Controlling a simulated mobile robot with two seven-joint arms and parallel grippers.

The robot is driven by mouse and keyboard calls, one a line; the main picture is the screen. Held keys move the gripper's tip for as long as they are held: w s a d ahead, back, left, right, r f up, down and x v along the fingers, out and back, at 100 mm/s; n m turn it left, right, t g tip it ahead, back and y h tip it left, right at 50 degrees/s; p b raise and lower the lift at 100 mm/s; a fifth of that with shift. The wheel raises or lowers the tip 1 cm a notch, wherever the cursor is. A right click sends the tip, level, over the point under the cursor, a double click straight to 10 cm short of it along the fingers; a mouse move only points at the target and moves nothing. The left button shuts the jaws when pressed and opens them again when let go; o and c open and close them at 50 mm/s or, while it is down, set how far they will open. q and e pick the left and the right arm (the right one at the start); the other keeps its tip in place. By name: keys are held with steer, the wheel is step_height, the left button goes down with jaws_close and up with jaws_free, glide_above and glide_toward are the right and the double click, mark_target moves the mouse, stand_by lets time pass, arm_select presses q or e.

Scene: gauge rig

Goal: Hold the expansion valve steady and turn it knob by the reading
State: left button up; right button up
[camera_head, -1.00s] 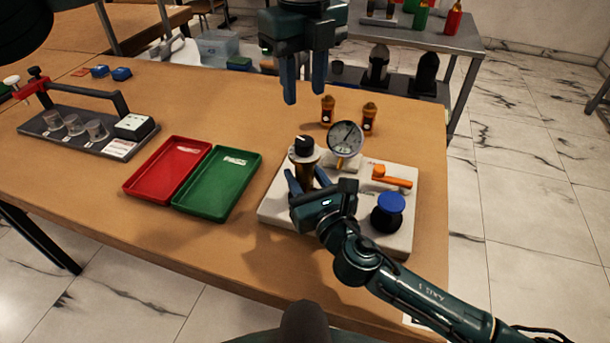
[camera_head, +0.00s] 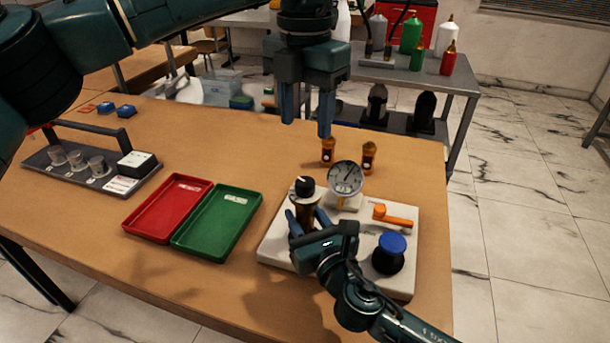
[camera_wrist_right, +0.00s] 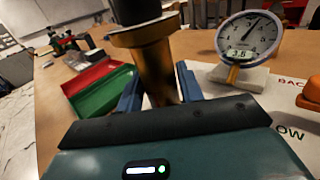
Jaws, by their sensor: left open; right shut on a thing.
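The expansion valve (camera_head: 307,211) stands upright on a pale base plate (camera_head: 275,246), a brass-brown body with a black knob (camera_head: 305,186) on top. It also shows in the right wrist view (camera_wrist_right: 152,70), where the knob (camera_wrist_right: 135,10) is cut by the top edge. My right gripper (camera_head: 306,219) is shut on the valve body below the knob. My left gripper (camera_head: 306,126) is open and empty, pointing down, above and apart from the knob in the picture. The round gauge (camera_head: 345,178) stands beside the valve; its small display in the wrist view (camera_wrist_right: 246,38) seems to read 3.6.
The base also carries an orange lever (camera_head: 393,216) and a blue-topped knob (camera_head: 391,246). Two amber bottles (camera_head: 328,152) (camera_head: 369,157) stand behind. Red (camera_head: 165,209) and green (camera_head: 220,221) trays lie left, with a rack of cups (camera_head: 92,171) further left.

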mark_target(305, 182)
arm_select(q)
step_height(305, 182, down, 12)
stand_by(0.6)
steer(key=shift+c, duration=0.5)
steer(key=shift+m, duration=0.3)
steer(key=c, duration=0.9)
